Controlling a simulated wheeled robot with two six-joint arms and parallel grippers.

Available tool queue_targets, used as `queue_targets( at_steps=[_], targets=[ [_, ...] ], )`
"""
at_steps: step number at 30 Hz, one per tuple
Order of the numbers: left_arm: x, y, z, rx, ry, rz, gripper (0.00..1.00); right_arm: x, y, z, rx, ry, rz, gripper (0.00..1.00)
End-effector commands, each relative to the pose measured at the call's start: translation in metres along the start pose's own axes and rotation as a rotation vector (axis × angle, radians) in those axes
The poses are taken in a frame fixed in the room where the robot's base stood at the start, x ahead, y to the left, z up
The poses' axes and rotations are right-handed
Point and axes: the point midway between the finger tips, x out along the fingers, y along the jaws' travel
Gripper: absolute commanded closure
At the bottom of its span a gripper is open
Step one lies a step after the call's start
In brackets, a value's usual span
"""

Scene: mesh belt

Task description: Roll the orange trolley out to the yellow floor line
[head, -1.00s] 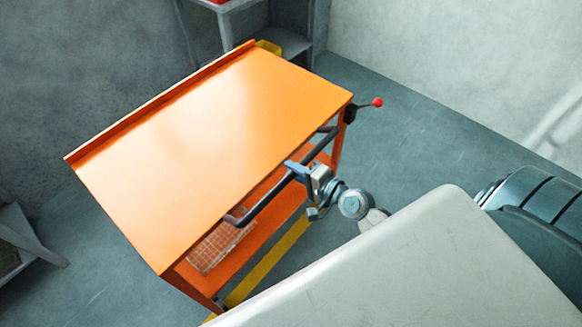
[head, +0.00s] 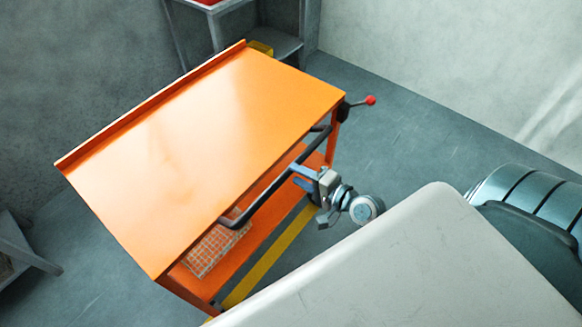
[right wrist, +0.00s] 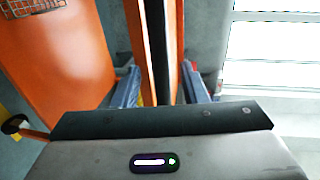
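The orange trolley (head: 200,130) stands upright, with its flat top and raised back edge filling the left middle of the head view. Its dark handle bar (head: 265,198) runs along the side facing me. The yellow floor line (head: 268,258) shows beside the trolley's lower near side; part of it is hidden. My right gripper (head: 300,178) is at the handle. In the right wrist view its two fingers (right wrist: 160,88) stand wide apart with the dark bar (right wrist: 157,40) between them, and gaps show on both sides. My left gripper is not in view.
A lever with a red knob (head: 370,100) sticks out at the trolley's right corner. A wire basket (head: 215,248) rests on its lower shelf. A grey rack (head: 280,42) stands behind, against the wall. Floor (head: 420,140) is clear to the right.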

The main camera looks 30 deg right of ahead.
Motion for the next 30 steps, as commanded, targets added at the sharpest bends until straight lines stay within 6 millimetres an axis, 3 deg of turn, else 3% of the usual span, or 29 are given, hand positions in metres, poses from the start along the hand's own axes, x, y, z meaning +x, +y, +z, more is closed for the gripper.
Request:
queue_targets(
  at_steps=[6,12,30],
  targets=[
    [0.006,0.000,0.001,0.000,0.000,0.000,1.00,-0.041,0.002,0.001,-0.002,-0.004,0.005,0.60],
    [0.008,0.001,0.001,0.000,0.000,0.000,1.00,-0.061,0.001,0.000,-0.001,-0.002,0.002,0.60],
    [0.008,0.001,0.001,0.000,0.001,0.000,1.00,-0.068,0.000,0.000,0.001,-0.001,0.000,0.60]
  ],
)
